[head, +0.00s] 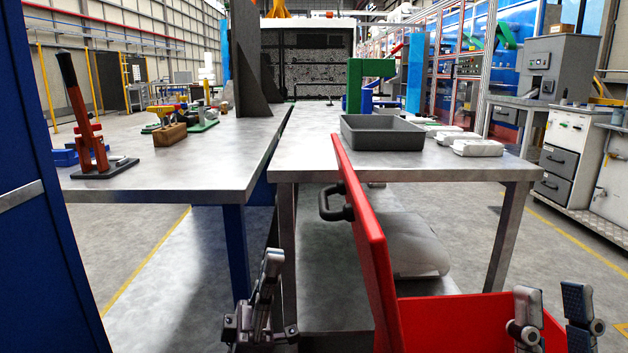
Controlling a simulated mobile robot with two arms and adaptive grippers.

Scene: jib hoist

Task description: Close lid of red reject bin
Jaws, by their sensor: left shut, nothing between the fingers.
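The red reject bin (465,322) is at the bottom right, cut off by the lower edge. Its red lid (366,240) stands open, raised nearly upright along the bin's left side. A black handle (335,203) sticks out to the left from the lid's upper part. My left gripper (271,268) is shut and empty, left of the lid and below the handle, apart from both. My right gripper (552,300) is open with its fingers apart, at the right end of the bin. Whether it touches the bin I cannot tell.
A metal table (285,160) behind the lid carries a dark grey tray (382,133) and several pale parts. Another metal table (190,170) at left holds a red lever tool (82,130). A blue cabinet (45,200) stands far left. Floor is clear at right.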

